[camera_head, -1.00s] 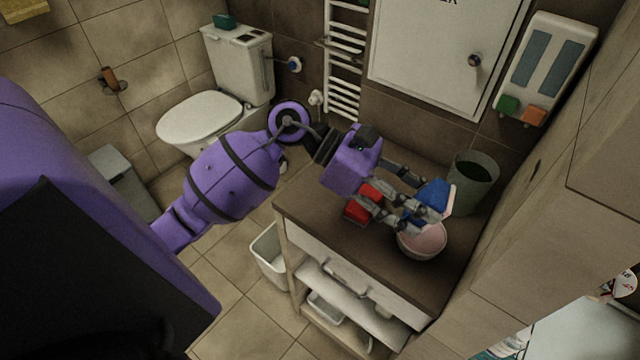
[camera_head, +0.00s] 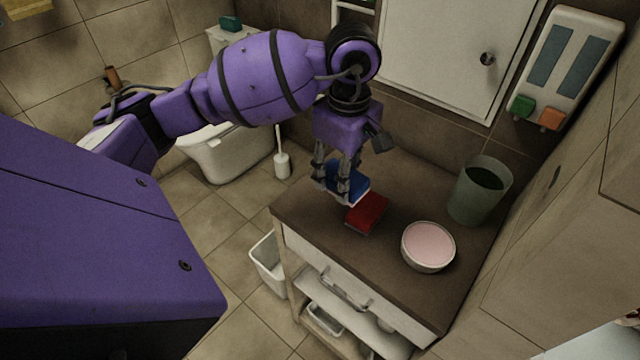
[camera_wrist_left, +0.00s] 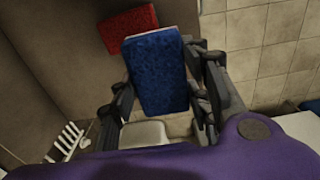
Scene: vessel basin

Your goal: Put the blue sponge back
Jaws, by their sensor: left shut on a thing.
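The blue sponge (camera_head: 350,184) is between the fingers of my left gripper (camera_head: 333,184), which is shut on it. It is held at the left end of the brown counter, beside a red sponge (camera_head: 367,213). In the left wrist view the blue sponge (camera_wrist_left: 157,72) fills the space between the fingers (camera_wrist_left: 165,105), with the red sponge (camera_wrist_left: 128,27) lying beyond it on the counter. Whether the blue sponge touches the counter I cannot tell. My right gripper is not in view.
The counter (camera_head: 385,270) also bears a bowl with pink contents (camera_head: 428,246) and a grey-green bin (camera_head: 480,190). A wall holder (camera_head: 568,65) has a green and an orange piece at its foot. The counter's left edge drops to the floor near a white bin (camera_head: 268,262).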

